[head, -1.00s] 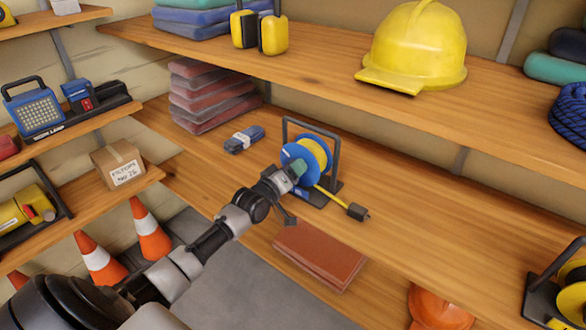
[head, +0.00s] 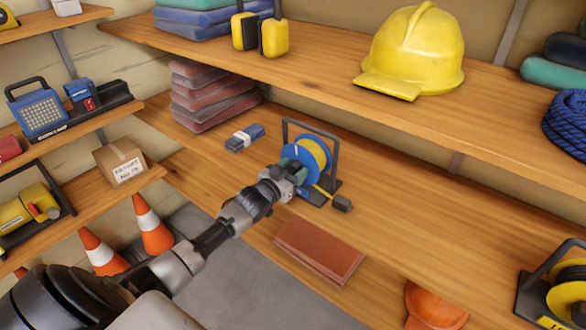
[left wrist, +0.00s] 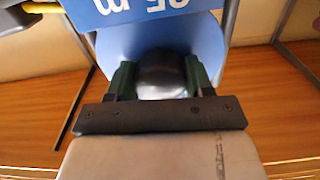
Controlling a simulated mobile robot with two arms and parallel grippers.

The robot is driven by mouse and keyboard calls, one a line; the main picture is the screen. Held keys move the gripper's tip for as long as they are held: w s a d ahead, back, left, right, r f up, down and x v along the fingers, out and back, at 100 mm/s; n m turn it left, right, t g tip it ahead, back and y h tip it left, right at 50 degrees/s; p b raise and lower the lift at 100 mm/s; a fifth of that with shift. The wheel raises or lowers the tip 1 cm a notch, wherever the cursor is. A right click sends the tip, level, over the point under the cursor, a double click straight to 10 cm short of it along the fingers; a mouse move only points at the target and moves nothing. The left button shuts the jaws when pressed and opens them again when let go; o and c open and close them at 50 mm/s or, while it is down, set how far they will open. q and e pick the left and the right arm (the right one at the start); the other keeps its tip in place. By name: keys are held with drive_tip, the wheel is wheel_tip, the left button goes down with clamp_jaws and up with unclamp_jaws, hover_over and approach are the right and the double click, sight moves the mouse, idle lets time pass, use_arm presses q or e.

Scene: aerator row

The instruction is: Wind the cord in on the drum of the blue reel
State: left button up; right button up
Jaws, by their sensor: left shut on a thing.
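The blue reel (head: 287,153) stands on the middle shelf in a dark frame, with yellow cord (head: 314,152) on its drum. A short length of the cord runs from the drum to a dark plug (head: 342,203) on the shelf. My left gripper (head: 292,171) is at the reel's near face, shut on its crank knob. In the left wrist view, the green-padded fingers (left wrist: 160,82) close on the rounded grey knob (left wrist: 160,68) in front of the blue disc (left wrist: 212,50). The gripper hides part of the disc. My right gripper is not in view.
The upper shelf holds a yellow helmet (head: 415,50). Another yellow reel (head: 568,295) stands at lower right. The shelf (head: 430,210) right of the plug is bare.

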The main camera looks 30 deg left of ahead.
use_arm(q)
drive_tip(key=shift+f+m, duration=0.15)
drive_tip(key=shift+m, duration=0.75)
drive_tip(key=o, duration=0.9)
drive_tip(key=s, duration=0.7)
drive_tip(key=s+a, duration=0.1)
drive_tip(key=s, duration=0.3)
